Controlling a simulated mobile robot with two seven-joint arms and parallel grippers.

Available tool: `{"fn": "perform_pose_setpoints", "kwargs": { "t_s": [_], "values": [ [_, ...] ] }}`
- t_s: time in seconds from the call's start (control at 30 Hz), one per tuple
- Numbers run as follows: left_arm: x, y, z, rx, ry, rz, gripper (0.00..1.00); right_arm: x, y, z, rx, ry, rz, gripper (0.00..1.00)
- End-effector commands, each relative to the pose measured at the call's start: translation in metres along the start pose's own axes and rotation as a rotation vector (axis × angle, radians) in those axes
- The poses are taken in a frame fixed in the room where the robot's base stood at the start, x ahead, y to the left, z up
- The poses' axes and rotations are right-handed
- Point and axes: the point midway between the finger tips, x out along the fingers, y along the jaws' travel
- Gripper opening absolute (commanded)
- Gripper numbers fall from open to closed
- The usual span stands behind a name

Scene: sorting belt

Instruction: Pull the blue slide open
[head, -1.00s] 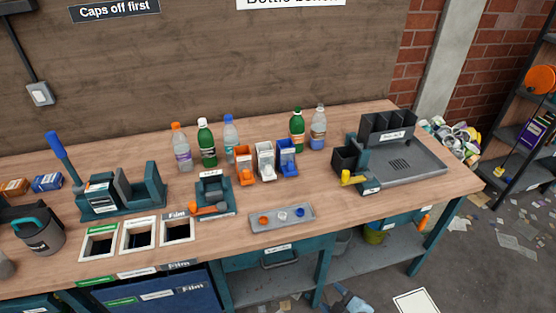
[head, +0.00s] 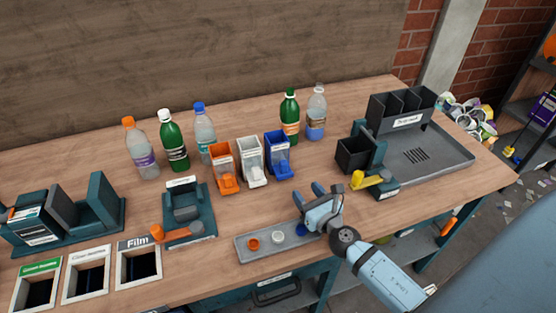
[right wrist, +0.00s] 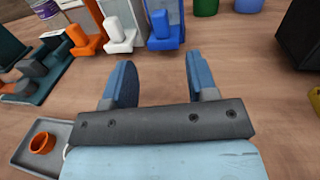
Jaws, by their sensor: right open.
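The blue dispenser (head: 278,150) stands at the right end of a row of three, with its blue slide (head: 281,173) low at the front. In the right wrist view the blue slide (right wrist: 163,28) is straight beyond my fingers, near the top edge. My right gripper (head: 328,190) is open and empty, low over the bench, nearer the front edge and to the right of the slide. Its two blue fingers (right wrist: 157,72) point towards the blue dispenser with a gap of bare wood between. They do not touch the slide. My left gripper is out of view.
White (head: 249,160) and orange (head: 222,167) dispensers stand left of the blue one. A grey tray (head: 243,256) with caps lies partly under my right gripper. Several bottles stand behind. A yellow-handled device (head: 372,181) is at right. Bare wood lies before the blue dispenser.

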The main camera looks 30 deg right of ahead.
Motion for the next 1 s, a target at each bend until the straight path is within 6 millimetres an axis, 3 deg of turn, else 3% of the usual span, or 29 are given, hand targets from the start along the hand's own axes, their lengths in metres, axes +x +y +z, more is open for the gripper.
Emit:
{"fn": "perform_pose_setpoints", "kwargs": {
  "t_s": [0.27,0.6,0.8,1.0],
  "values": [
    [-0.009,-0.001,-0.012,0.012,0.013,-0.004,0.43,0.051,0.0,0.004,0.005,-0.002,-0.002,0.53],
    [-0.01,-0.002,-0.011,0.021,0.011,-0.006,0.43,0.115,0.0,0.001,0.006,0.0,-0.001,0.53],
    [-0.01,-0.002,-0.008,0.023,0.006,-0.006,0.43,0.13,0.0,0.001,0.006,0.0,0.0,0.53],
    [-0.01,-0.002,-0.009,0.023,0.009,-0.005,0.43,0.132,0.0,0.001,0.006,0.001,0.0,0.53]
  ]
}}
